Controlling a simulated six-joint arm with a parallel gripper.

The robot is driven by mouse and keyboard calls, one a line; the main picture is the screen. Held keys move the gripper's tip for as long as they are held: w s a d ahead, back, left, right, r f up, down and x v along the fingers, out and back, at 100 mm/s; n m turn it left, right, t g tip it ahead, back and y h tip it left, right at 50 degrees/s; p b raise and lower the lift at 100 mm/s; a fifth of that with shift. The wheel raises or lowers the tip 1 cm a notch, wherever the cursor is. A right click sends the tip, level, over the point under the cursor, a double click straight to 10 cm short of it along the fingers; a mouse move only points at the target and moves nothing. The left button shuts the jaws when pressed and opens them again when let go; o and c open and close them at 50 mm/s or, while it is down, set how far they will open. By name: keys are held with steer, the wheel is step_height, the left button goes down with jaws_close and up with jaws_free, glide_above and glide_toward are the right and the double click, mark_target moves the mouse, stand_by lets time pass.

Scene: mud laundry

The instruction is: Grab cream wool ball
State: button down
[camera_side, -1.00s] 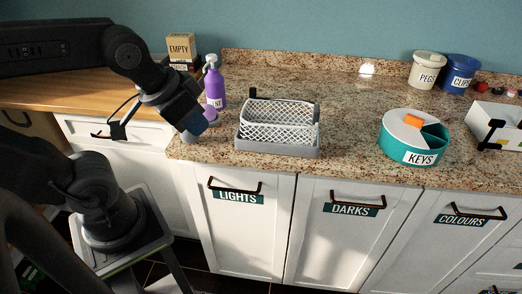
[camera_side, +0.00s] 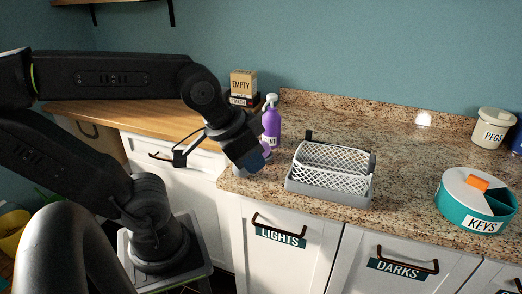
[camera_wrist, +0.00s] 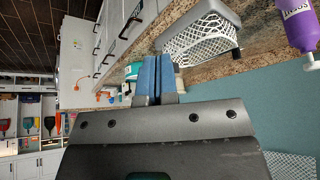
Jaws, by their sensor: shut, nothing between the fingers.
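I cannot make out a cream wool ball in either view. My gripper (camera_side: 256,161) is over the counter's front left corner, left of the white mesh basket, and points down. In the wrist view its two blue fingers (camera_wrist: 156,75) are together with nothing between them. A small greyish shape (camera_side: 239,170) beside my gripper in the side view is partly hidden, and I cannot tell what it is. The white mesh basket (camera_side: 334,170) stands in a grey tray (camera_side: 325,195); the basket also shows in the wrist view (camera_wrist: 202,37).
A purple bottle (camera_side: 271,124) stands close behind my gripper. A box marked EMPTY (camera_side: 243,84) is at the back left. A teal and white KEYS tub (camera_side: 468,213) and a PEGS jar (camera_side: 493,128) are to the right. Granite counter (camera_side: 405,165) between basket and tub is clear.

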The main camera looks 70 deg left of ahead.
steer(key=c, duration=1.8)
jaws_free()
steer(key=o, duration=1.5)
steer(key=shift+o, duration=0.2)
steer(key=w+a+f+n+g+y, duration=0.3)
steer(key=w+a+n, duration=0.4)
steer(key=a+n, duration=0.25)
steer(key=w+a+f+n+g+y, duration=0.2)
steer(key=w+a+n+g+y, duration=0.1)
steer(key=w+a+n, duration=0.55)
steer(key=x, duration=0.5)
steer(key=a+x, duration=0.1)
steer(key=x, duration=0.4)
steer(key=s+a+r+x, duration=0.1)
steer(key=x, duration=0.3)
steer(key=shift+a+f, duration=0.2)
steer(key=shift+f, duration=0.05)
